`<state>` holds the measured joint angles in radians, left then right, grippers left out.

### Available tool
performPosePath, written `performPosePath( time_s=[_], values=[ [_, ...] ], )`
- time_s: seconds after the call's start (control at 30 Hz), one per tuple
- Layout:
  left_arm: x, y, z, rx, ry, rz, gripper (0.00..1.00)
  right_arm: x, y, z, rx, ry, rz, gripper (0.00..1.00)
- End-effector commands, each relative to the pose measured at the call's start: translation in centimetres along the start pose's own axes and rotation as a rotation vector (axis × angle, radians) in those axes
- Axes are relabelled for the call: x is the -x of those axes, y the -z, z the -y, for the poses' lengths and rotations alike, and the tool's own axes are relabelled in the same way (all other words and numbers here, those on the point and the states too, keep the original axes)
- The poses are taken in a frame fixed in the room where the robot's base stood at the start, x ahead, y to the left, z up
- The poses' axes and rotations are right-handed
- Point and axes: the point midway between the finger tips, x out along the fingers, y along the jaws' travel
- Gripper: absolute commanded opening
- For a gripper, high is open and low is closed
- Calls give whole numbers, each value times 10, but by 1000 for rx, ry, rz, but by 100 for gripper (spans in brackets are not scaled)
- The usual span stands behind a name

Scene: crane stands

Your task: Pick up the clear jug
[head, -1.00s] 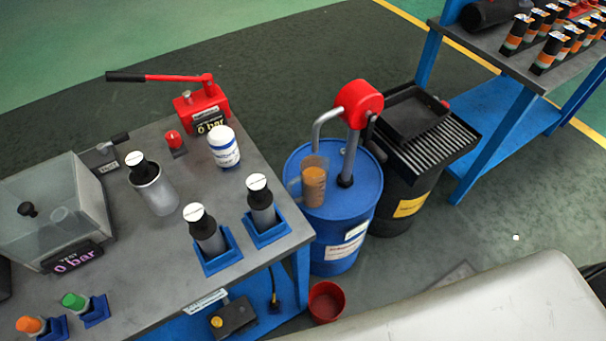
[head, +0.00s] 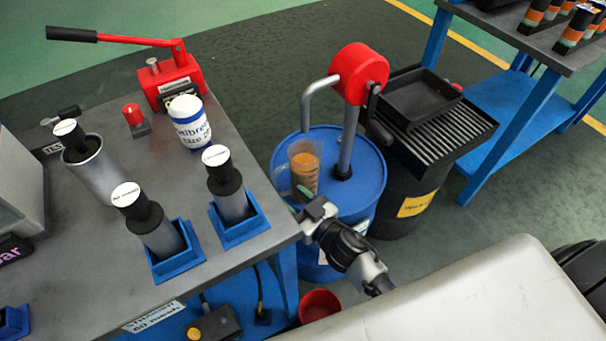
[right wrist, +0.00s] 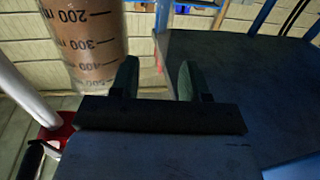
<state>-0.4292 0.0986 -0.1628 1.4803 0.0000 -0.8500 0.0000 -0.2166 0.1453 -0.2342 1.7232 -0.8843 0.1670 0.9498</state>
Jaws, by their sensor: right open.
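The clear jug (head: 304,170) holds orange-brown liquid and stands upright on top of the blue drum (head: 358,170), under the bent spout of the red-headed pump. Its handle faces left. My right gripper (head: 303,204) is at the near side of the jug, low by its base, reaching in from the lower right. In the right wrist view, the open fingers (right wrist: 157,80) have nothing between them. There the jug (right wrist: 92,42), with measuring marks, is left of the fingers, not between them. My left gripper is not in view.
The red pump (head: 359,73) rises behind the jug. The grey bench (head: 100,220) at left carries cylinders in blue holders (head: 240,225) near its edge. A black drum with a grate (head: 430,135) stands right. A red bucket (head: 318,303) is below.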

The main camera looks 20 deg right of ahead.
Motion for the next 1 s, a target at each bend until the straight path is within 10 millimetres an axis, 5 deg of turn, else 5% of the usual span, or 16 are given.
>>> performPosePath(
  time_s=[0.5,0.8,1.0],
  values=[
    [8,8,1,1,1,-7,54,-60,2,3,0,-2,1,46],
    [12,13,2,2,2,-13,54,-66,2,3,0,-1,2,46],
    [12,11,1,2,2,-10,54,-65,2,3,0,-1,2,18]
  ],
)
